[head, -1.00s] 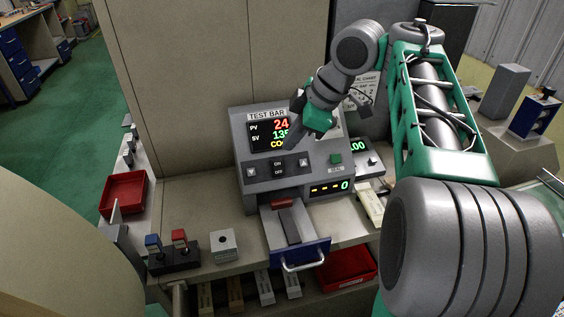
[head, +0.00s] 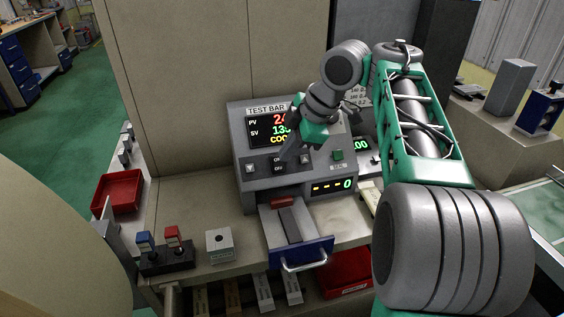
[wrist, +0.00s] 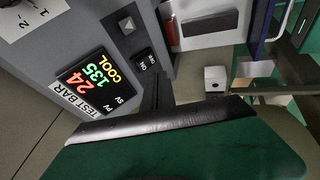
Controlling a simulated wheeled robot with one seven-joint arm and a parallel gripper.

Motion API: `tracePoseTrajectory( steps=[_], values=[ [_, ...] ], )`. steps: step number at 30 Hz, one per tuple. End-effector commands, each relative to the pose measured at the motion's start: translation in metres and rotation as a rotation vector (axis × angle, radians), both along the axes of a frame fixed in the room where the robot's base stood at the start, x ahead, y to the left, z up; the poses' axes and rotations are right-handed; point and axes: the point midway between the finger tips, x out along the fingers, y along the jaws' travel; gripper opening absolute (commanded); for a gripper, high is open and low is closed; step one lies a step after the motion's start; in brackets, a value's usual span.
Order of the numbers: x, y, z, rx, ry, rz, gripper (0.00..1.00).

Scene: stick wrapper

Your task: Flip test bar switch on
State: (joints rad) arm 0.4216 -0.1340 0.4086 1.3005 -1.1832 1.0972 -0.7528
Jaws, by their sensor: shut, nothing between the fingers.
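The grey test bar unit (head: 245,180) stands on the bench, with a lit display (head: 266,131) that reads COOL on its bottom line. Its black ON/OFF switch (head: 279,168) sits below the display, between two arrow buttons. In the wrist view, the switch (wrist: 146,61) is just beyond the fingertips. My gripper (head: 286,156) is shut and empty, close in front of the switch, and covers part of the display. Its dark fingers (wrist: 157,92) point at the panel in the wrist view. I cannot tell whether they touch the switch, or its rocker position.
An open drawer with a blue front (head: 302,254) juts out below the unit. A block with blue and red levers (head: 166,257) and a grey cube (head: 220,246) stand left of it. A red bin (head: 118,190) is further left. A second display stands close on the unit's right.

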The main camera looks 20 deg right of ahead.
Motion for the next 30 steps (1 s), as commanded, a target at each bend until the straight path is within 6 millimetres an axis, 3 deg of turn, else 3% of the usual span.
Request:
tracePoseTrajectory(
  steps=[1, 9, 27, 30],
  values=[
    [0.003, 0.004, -0.015, 0.000, 0.000, 0.002, 0.00],
    [0.034, 0.003, -0.029, -0.001, 0.000, 0.001, 0.00],
    [0.044, 0.003, -0.021, 0.002, 0.070, 0.000, 0.00],
    [0.044, 0.002, -0.032, 0.000, 0.067, -0.001, 0.00]
  ],
)
